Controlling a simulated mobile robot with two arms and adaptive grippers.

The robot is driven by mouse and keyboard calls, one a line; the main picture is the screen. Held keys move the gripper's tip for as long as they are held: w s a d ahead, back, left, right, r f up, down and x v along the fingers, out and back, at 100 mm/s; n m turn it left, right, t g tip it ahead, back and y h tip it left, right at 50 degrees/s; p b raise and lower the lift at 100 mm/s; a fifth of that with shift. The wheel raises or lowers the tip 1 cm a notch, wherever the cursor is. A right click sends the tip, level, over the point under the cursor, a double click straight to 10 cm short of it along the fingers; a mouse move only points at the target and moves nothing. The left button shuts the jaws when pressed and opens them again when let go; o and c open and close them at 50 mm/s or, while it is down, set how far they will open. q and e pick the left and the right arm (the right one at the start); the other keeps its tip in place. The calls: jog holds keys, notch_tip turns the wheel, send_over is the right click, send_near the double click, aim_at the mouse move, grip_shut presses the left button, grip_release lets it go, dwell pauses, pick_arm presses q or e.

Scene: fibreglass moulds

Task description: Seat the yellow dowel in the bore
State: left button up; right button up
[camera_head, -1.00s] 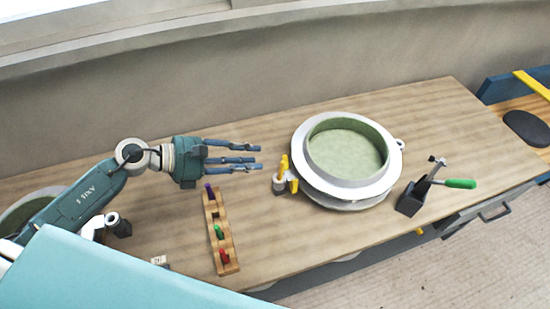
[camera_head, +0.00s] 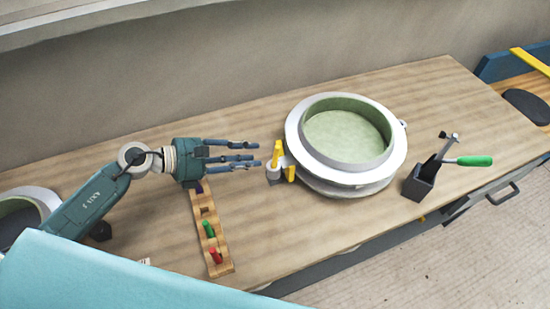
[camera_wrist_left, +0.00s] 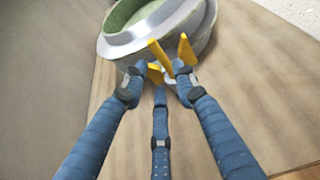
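Yellow parts (camera_head: 277,153) stand at the left side of the round pale mould (camera_head: 294,133), beside a small grey-white fitting (camera_head: 273,175). They also show in the left wrist view (camera_wrist_left: 160,57), just beyond the fingertips. I cannot tell for certain which is the dowel, or whether it sits in a bore; the bore itself is not clearly visible. My left gripper (camera_head: 256,155) has its three fingers spread and points right at the yellow parts. In the left wrist view the gripper (camera_wrist_left: 158,86) is open, with no clear grasp. My right gripper is not in view.
A wooden rack (camera_head: 225,250) with purple, green (camera_head: 208,229) and red (camera_head: 215,256) pegs lies below my left gripper. A dark block with a green-handled tool (camera_head: 473,161) stands right of the mould.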

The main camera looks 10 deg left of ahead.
aim_at(275, 154)
pick_arm(q)
jog(key=p+x, duration=0.2)
jog(key=x, duration=0.6)
jog(key=shift+w+d, duration=0.1)
jog(key=shift+d, duration=0.05)
grip_shut()
